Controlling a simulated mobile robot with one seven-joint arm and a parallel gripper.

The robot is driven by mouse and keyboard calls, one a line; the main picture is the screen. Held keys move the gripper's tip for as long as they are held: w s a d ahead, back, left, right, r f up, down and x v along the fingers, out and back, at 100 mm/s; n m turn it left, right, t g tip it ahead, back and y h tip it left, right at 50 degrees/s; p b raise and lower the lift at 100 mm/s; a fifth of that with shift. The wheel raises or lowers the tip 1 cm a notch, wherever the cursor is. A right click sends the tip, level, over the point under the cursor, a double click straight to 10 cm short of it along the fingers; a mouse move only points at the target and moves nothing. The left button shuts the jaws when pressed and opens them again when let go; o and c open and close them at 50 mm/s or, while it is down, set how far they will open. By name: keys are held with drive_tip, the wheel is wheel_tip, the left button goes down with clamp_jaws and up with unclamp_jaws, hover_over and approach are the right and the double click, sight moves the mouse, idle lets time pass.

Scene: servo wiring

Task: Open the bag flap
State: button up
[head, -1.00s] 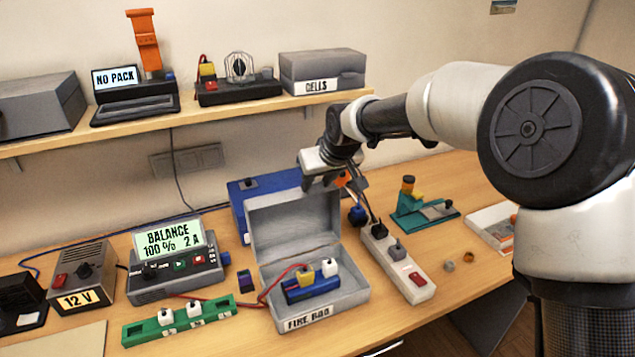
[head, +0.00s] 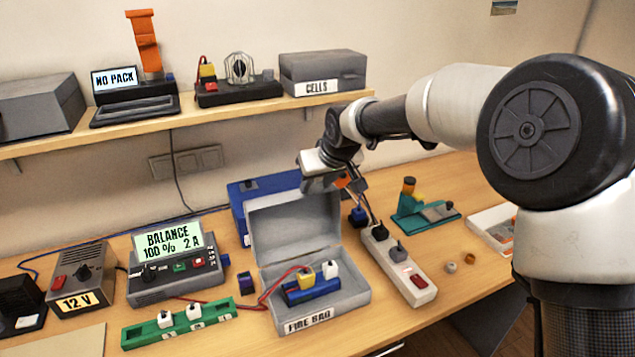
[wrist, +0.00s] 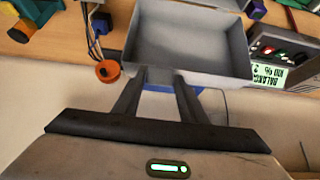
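The grey fire bag (head: 353,297) is a box-like case on the bench, labelled FIRE BAG. Its flap (head: 293,232) stands raised at the back, leaning slightly backward, so the bag is open. A blue pack (head: 312,291) with a yellow and a white plug sits inside. My gripper (head: 322,187) is at the flap's top right edge. In the wrist view the two dark fingers (wrist: 162,76) are apart with nothing seen between them, their tips close to the rim of the flap (wrist: 185,40). I cannot tell whether they touch it.
A blue box (head: 240,205) stands behind the flap. A power strip (head: 398,265) is to the right of the bag, with cables near my gripper. The balance charger (head: 178,275) and a green board (head: 170,331) are to the left. A shelf (head: 200,115) runs above.

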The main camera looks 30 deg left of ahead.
drive_tip(key=shift+o, duration=1.4)
drive_tip(key=shift+f, duration=0.1)
drive_tip(key=shift+r, duration=0.2)
drive_tip(key=v, duration=1.7)
drive_tip(key=shift+s+b, duration=0.25)
drive_tip(key=shift+b, duration=0.15)
